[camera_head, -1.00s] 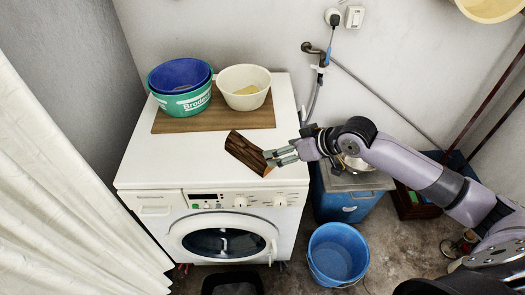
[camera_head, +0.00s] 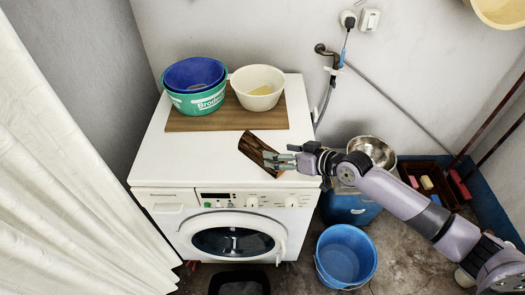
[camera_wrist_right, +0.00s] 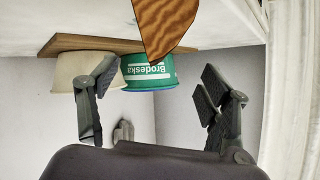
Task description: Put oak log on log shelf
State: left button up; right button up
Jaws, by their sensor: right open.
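The oak log (camera_head: 258,148), a dark brown barked piece, lies slanted on the front right part of the white washing machine's top (camera_head: 180,155). In the right wrist view the log (camera_wrist_right: 165,22) shows striped wood grain at the top, beyond and between the fingers. My right gripper (camera_head: 268,160) is at the log's right, near end, its fingers overlapping the log in the head view. The right gripper (camera_wrist_right: 157,88) is open, with a wide gap between its fingers. Whether it touches the log I cannot tell. My left gripper is out of view. I cannot make out a log shelf.
A wooden board (camera_head: 215,123) behind the log carries a green basin (camera_head: 205,102) with a blue one inside, and a cream basin (camera_head: 258,90). A blue bucket (camera_head: 345,258) stands on the floor at right. A metal bowl (camera_head: 372,150) sits behind my arm.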

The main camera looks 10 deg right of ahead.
aim_at(250, 145)
jog(key=shift+d+f+p+x, duration=0.15)
jog(key=shift+p+x, duration=0.05)
jog(key=shift+x, duration=1.55)
jog(key=shift+d+f+p+x, duration=0.15)
jog(key=shift+p+x, duration=0.05)
jog(key=shift+x, duration=1.55)
jog(key=shift+c, duration=0.6)
grip_shut()
